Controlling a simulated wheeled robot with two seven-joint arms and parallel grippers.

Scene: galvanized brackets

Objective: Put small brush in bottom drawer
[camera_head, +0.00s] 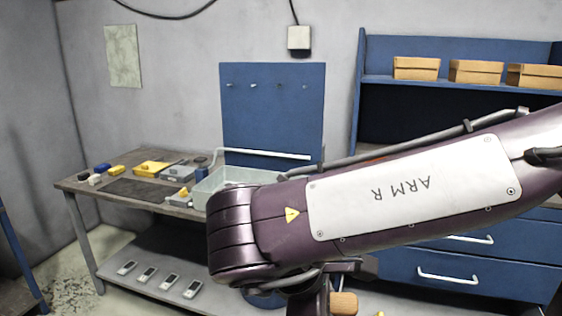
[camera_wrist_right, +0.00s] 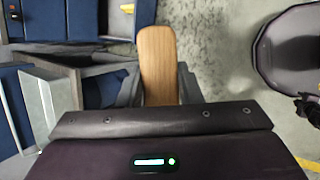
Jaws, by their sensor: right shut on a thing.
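The small brush shows as a wooden, rounded block (camera_wrist_right: 158,55) in the right wrist view. My right gripper (camera_wrist_right: 159,88) is shut on it, with a grey finger on each side. In the head view a wooden end (camera_head: 343,303) shows at the bottom edge, below my right arm. Its bristles are not seen. The blue drawer cabinet (camera_head: 520,235) stands at the right, partly behind my right arm. Two white drawer handles show, the lower one (camera_head: 448,276) on a wide blue front. Whether a lower drawer exists is cut off. My left gripper is not in view.
A workbench (camera_head: 82,186) at the left carries a clear bin (camera_head: 225,178) and several small items. Several grey devices lie on its lower shelf (camera_head: 165,268). Cardboard boxes (camera_head: 416,67) stand on the blue shelf above the cabinet. Blue panels (camera_wrist_right: 85,20) lie left of the brush in the wrist view.

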